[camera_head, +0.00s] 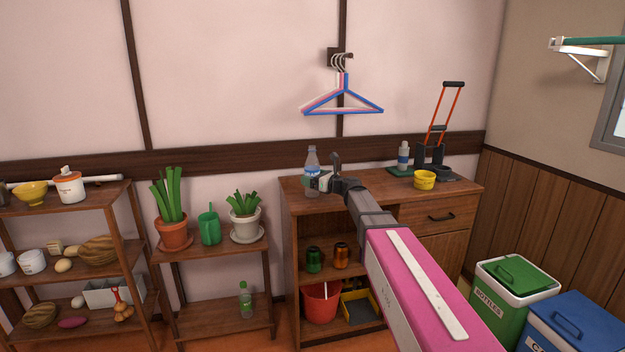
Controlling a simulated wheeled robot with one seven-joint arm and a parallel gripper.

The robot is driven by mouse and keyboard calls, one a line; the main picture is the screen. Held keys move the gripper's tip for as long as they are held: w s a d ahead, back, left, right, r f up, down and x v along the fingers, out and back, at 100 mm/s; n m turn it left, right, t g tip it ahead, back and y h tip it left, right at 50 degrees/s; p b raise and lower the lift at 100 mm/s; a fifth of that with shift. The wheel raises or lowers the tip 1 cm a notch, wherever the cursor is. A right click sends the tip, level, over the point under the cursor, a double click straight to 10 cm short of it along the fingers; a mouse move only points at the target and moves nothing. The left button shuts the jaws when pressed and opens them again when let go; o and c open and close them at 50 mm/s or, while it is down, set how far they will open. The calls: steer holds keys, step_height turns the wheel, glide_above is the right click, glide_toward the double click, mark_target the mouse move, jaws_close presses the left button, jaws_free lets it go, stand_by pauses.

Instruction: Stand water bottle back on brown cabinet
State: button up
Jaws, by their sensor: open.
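My gripper (324,181) is open just to the right of the bottle's lower half, low over the cabinet top. Part of the gripper overlaps the bottle in this view, so I cannot tell whether they touch. My pink and grey arm reaches in from the lower right and hides part of the cabinet's front.
A yellow tub (424,180), a grey bottle (403,156) and a red-handled cart (438,130) stand on the cabinet's right half. Clothes hangers (343,97) hang above. A plant stand (215,247) is to the left. Green (512,285) and blue (580,325) bins stand at right.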

steer(key=v, duration=1.1)
steer(key=shift+s+d, duration=0.2)
steer(key=shift+s, duration=0.05)
steer(key=shift+a, duration=0.1)
